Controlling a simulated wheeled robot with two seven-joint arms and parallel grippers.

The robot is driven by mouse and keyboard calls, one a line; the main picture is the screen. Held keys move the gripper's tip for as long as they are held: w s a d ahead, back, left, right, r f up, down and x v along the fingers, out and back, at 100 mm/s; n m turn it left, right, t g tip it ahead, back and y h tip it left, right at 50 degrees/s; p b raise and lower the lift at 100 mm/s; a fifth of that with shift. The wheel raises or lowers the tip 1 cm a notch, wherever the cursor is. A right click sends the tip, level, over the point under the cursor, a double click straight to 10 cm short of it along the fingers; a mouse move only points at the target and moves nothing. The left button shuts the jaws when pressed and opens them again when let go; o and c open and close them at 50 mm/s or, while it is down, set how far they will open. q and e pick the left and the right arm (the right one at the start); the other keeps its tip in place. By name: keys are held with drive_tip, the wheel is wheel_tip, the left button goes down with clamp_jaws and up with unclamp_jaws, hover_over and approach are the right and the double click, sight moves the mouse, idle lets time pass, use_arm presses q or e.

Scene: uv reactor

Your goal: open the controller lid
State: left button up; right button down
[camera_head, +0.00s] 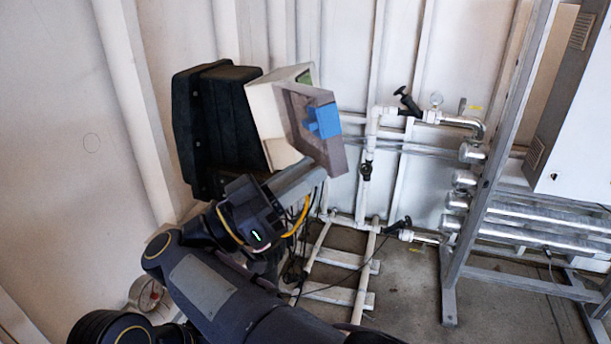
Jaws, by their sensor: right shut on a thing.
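The controller is a cream box (267,126) on the wall, left of the picture's middle. Its lid (329,152) is a grey-brown, see-through-looking panel on the right side of the box, with a blue part (324,120) showing at it. A small green patch shows at the box's top, behind the lid's upper edge. My right gripper (306,178) reaches up from below to the lid's lower edge and is shut on the lid. Its fingertips are partly hidden, and how wide the lid stands from the box is hard to tell. My left gripper is out of view.
A large black case (213,122) stands directly left of the controller. White pipes with black valve handles (407,102) run along the wall to the right. A grey metal frame (493,190) and a pale cabinet (579,110) stand at the far right. Cables hang below the controller.

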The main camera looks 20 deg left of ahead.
drive_tip(key=c, duration=1.5)
unclamp_jaws()
drive_tip(key=shift+c, duration=0.2)
drive_tip(key=o, duration=0.5)
drive_tip(key=shift+s+d, duration=0.1)
drive_tip(key=shift+c, duration=0.2)
